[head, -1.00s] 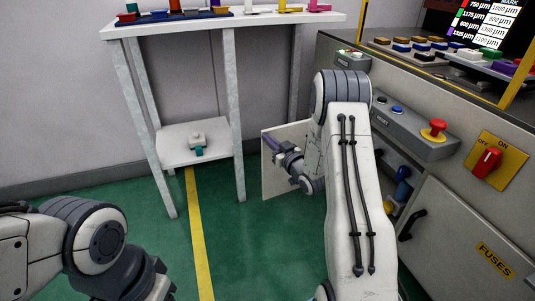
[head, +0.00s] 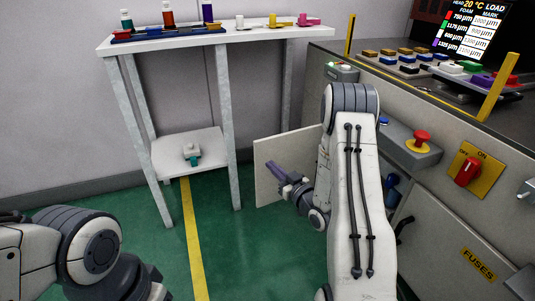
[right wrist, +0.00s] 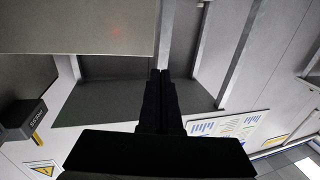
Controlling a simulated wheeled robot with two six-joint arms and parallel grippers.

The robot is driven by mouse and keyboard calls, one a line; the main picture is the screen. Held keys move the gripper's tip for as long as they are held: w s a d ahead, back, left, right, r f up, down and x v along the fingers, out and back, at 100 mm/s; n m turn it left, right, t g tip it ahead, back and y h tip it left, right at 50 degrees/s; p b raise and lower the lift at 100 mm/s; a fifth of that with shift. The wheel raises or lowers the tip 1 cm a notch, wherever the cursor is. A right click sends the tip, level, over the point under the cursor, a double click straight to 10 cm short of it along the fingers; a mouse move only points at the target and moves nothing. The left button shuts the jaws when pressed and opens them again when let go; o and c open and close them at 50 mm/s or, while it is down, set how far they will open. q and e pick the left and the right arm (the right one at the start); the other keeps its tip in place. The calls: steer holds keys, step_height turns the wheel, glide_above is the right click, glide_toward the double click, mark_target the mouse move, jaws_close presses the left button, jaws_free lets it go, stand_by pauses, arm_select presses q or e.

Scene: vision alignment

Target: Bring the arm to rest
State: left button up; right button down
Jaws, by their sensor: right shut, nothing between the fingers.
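My right arm (head: 355,200) is white with dark cables and hangs bent in front of the control cabinet in the head view. My right gripper (head: 270,164) points left, in front of a pale open panel. In the right wrist view its dark fingers (right wrist: 158,82) are together and hold nothing. My left arm (head: 60,255) shows at the lower left of the head view; its gripper is out of the frame.
The cabinet (head: 450,230) with an emergency button (head: 422,136) and red switch (head: 467,171) stands close right of my right arm. The pale panel (head: 264,190) is beside the gripper. A white table (head: 215,40) with bottles stands behind. Green floor (head: 240,260) is clear.

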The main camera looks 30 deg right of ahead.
steer(key=s+a+r+n+g+p, duration=0.25)
steer(key=a+r+g, duration=0.2)
steer(key=a, duration=0.45)
steer(key=s+a+r+n+g+p, duration=0.25)
steer(key=a+g+p, duration=0.2)
steer(key=a, duration=0.35)
steer(key=s+a+r+g+h+p, duration=0.15)
steer(key=s+a+r+g, duration=0.35)
steer(key=s, duration=0.8)
steer(key=s+a+r+g+y+p, duration=0.1)
steer(key=s+a+r+g+p, duration=0.35)
steer(key=s, duration=0.85)
step_height(320, 180, up, 40)
steer(key=s+p, duration=0.2)
steer(key=p, duration=3.4)
steer(key=shift+r+n+t+h, duration=0.15)
steer(key=shift+n+t+h, duration=0.2)
steer(key=shift+n, duration=0.05)
